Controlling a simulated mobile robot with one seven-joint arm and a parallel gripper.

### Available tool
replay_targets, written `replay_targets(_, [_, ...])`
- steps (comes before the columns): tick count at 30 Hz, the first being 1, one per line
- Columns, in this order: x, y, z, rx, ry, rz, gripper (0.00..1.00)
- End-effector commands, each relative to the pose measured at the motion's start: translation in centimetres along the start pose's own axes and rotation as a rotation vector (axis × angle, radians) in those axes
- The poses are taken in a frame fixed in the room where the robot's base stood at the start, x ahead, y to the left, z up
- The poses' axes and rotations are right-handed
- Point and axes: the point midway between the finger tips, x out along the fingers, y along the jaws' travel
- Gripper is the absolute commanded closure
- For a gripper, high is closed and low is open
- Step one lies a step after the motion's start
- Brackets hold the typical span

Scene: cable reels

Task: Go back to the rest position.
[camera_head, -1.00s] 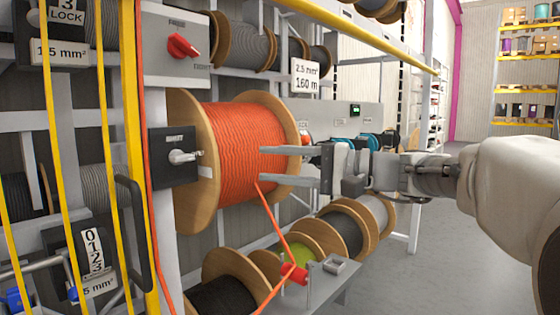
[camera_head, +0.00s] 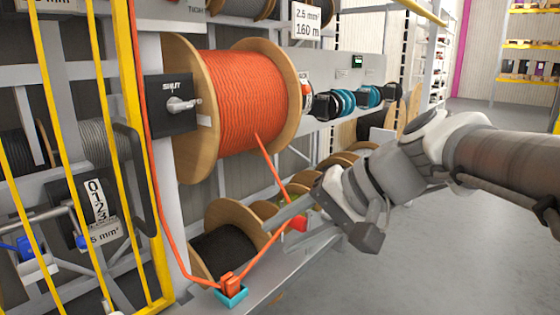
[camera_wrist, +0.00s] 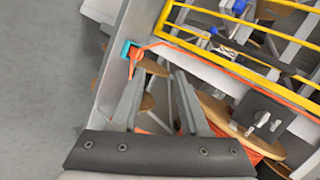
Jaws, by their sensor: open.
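My gripper (camera_head: 272,234) is low in front of the rack in the head view, tilted down and to the left, near the lower reels. Its two fingers are apart, and the wrist view shows nothing between their tips (camera_wrist: 160,80). The large reel of orange cable (camera_head: 245,100) hangs on the rack above and left of it. Its orange cable runs down past a red guide (camera_head: 297,221), partly hidden by my gripper, to an orange piece (camera_head: 232,284) at a teal holder (camera_head: 233,298). The teal holder also shows in the wrist view (camera_wrist: 126,48).
A dark cable reel (camera_head: 222,248) sits low beside my gripper. A yellow frame (camera_head: 140,160) stands at the left, also crossing the wrist view (camera_wrist: 230,55). A black SHUT switch (camera_head: 170,104) is beside the orange reel. The grey floor (camera_head: 450,250) at right is open.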

Motion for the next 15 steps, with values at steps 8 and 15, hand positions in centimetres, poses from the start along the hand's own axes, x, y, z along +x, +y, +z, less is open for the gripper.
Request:
replay_targets(8, [-1.8,10.9,5.6,-0.215,0.112,0.437,0.55])
replay_targets(15, [-4.6,17.9,7.5,-0.438,0.219,0.727,0.55])
